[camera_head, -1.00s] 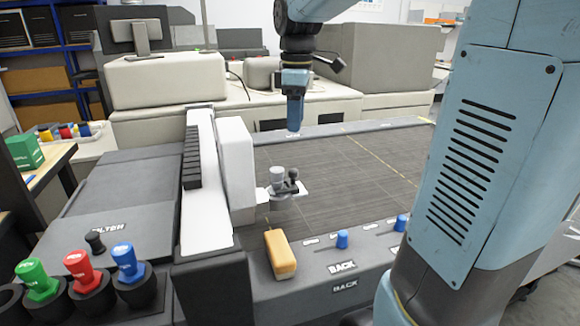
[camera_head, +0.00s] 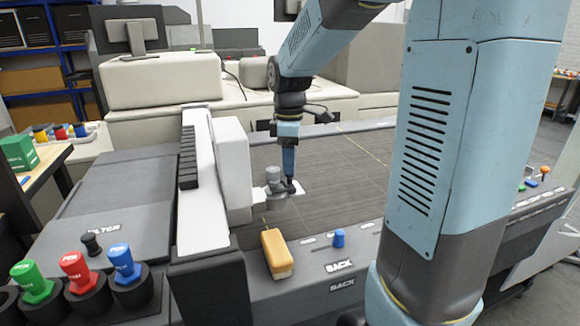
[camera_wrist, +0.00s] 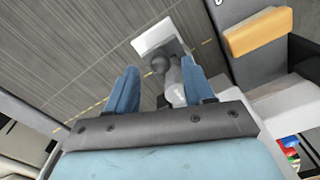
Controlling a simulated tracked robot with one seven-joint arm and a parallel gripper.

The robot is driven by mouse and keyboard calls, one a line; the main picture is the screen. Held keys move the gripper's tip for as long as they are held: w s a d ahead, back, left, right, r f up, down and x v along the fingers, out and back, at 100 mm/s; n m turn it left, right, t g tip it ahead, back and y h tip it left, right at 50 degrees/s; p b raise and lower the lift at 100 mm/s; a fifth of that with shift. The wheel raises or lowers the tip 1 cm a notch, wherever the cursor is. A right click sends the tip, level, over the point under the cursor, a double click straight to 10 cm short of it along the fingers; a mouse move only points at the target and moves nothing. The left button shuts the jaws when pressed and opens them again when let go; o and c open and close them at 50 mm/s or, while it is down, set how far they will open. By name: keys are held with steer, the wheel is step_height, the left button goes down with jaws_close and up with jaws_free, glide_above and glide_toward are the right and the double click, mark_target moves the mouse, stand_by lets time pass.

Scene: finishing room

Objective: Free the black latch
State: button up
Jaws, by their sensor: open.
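My gripper (camera_head: 289,172) points down beside the white carriage (camera_head: 233,165), just above a small fitting on its right side. The fitting has a grey cylinder (camera_head: 272,175) and a small black latch (camera_head: 291,186), partly hidden by my fingers in the head view. A white plate (camera_wrist: 157,36) lies past the knob. I cannot tell whether the fingers touch the latch.
A yellow block (camera_head: 277,254) and a blue knob (camera_head: 339,238) sit on the front rail. Green, red (camera_head: 76,268) and blue knobs stand in holders at the lower left. A small black knob (camera_head: 91,244) is near the filter panel. The dark bed (camera_head: 345,170) is clear on the right.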

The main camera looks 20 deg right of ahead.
mark_target(282, 180)
steer(key=shift+f, duration=1.1)
steer(key=shift+c, duration=0.2)
jaws_close()
